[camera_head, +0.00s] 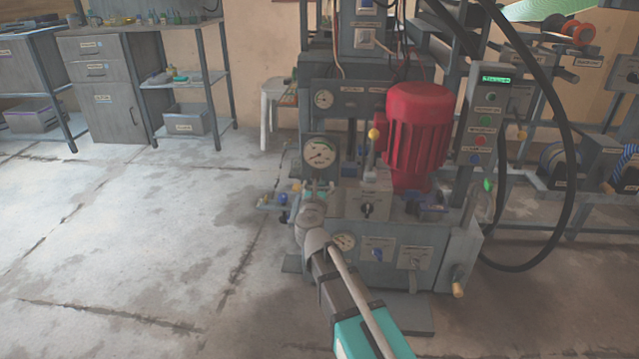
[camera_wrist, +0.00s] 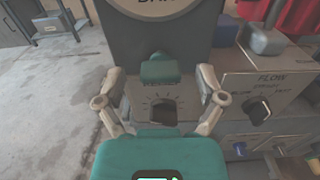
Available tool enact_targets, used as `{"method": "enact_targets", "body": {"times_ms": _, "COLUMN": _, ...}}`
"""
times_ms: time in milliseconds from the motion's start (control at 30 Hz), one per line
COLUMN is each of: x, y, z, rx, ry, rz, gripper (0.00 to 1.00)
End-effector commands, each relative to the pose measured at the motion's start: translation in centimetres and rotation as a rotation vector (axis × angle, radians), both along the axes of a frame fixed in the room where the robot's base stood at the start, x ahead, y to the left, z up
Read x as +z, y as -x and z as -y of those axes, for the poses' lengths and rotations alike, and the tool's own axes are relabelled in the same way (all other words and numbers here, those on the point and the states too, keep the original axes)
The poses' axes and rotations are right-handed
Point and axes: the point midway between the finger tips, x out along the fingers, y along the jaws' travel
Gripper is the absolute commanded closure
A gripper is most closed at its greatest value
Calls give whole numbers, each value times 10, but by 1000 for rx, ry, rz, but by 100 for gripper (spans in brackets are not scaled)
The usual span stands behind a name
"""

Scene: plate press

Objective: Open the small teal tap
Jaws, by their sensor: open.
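The small teal tap (camera_wrist: 160,68) stands on the front of the press, just below a large dark gauge housing, in the wrist view. My gripper (camera_wrist: 161,74) is open, with one finger on each side of the tap. Gaps show between the tap and both fingers, so it appears ungripped. A light plate with dial marks and a dark centre (camera_wrist: 162,111) lies below the tap. In the head view my gripper (camera_head: 312,215) is at the press's left front, below the round gauge (camera_head: 319,153); the tap is too small to make out surely there.
A flow selector knob (camera_wrist: 258,111) sits on a panel close to the right finger. A red motor (camera_head: 417,135) stands behind on the press. A button pendant (camera_head: 485,125) and a black hose (camera_head: 562,170) are at the right. The floor at left is clear.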

Motion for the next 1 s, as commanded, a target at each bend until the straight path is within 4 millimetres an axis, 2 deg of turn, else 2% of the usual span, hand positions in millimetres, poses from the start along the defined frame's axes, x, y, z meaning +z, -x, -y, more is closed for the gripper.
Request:
{"method": "enact_targets", "body": {"times_ms": 33, "x": 0, "y": -7, "z": 0, "rx": -1, "ry": 0, "rz": 0, "gripper": 11}}
{"method": "enact_targets", "body": {"times_ms": 200, "x": 0, "y": -15, "z": 1, "rx": 0, "ry": 0, "rz": 0, "gripper": 11}}
{"method": "enact_targets", "body": {"times_ms": 567, "x": 0, "y": -15, "z": 1, "rx": 1, "ry": 0, "rz": 0, "gripper": 13}}
{"method": "enact_targets", "body": {"times_ms": 1000, "x": 0, "y": -15, "z": 0, "rx": 1, "ry": 0, "rz": 0, "gripper": 94}}
